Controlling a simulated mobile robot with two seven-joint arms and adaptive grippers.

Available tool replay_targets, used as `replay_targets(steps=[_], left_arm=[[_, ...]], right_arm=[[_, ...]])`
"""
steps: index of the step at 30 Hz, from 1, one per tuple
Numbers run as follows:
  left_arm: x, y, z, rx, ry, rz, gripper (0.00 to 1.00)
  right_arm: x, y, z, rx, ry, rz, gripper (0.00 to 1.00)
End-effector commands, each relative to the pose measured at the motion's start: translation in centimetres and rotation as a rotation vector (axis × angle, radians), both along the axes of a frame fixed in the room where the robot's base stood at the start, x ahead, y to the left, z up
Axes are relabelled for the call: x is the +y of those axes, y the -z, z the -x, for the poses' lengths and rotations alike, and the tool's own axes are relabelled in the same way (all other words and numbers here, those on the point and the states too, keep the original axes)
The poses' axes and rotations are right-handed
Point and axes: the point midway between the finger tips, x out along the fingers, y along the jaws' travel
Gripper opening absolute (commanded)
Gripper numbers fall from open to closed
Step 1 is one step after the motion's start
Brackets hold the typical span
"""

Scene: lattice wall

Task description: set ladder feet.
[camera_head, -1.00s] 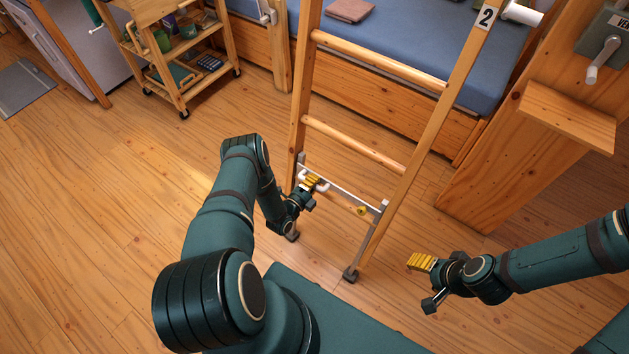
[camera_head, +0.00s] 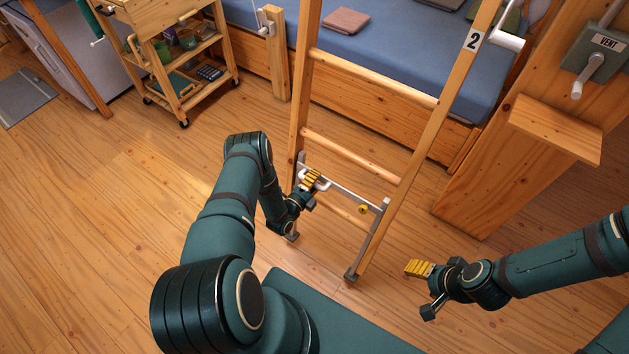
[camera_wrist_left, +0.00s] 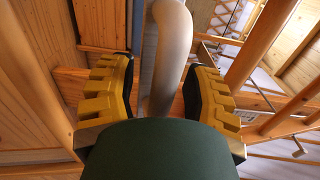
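The wooden ladder (camera_head: 398,150), its rail marked 2, stands in front of the bed. Near its bottom a grey metal crossbar (camera_head: 345,190) joins the rails, with a small yellow knob (camera_head: 363,209) on it. A grey-tipped right foot (camera_head: 351,275) is on the floor; the left foot (camera_head: 292,236) is partly hidden by my gripper. My left gripper (camera_head: 312,190) is at the bar's left end by a white curved handle (camera_head: 322,184). In the left wrist view the handle (camera_wrist_left: 168,50) runs between the parted yellow fingers, with a gap at the left finger. My right gripper (camera_head: 424,288) is open and empty, right of the ladder.
A blue-topped bed (camera_head: 390,50) stands behind the ladder. A wooden post with a ledge (camera_head: 555,128) and a VENT crank box (camera_head: 600,50) is at right. A wheeled wooden cart (camera_head: 180,60) is at upper left.

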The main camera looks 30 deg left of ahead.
Motion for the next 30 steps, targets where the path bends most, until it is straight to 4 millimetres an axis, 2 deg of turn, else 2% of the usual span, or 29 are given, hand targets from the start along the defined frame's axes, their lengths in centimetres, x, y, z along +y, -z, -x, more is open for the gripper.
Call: replay_targets(steps=[8, 11, 18, 24, 30], left_arm=[[0.0, 0.0, 0.6, 0.001, 0.000, 0.000, 0.49], [0.1, 0.1, 1.9, 0.003, -0.001, 0.001, 0.49], [0.5, 0.0, 6.7, 0.005, -0.001, 0.002, 0.49], [0.8, -0.1, 10.1, 0.003, -0.001, 0.000, 0.49], [0.9, -0.2, 11.8, 0.001, -0.001, 0.000, 0.49]], right_arm=[[0.0, 0.0, 0.0, 0.000, 0.000, 0.000, 0.63], [0.0, 0.0, 0.0, 0.000, 0.000, 0.000, 0.63], [0.0, 0.0, 0.0, 0.000, 0.000, 0.000, 0.63], [0.0, 0.0, 0.0, 0.000, 0.000, 0.000, 0.63], [0.0, 0.0, 0.0, 0.000, 0.000, 0.000, 0.63]])
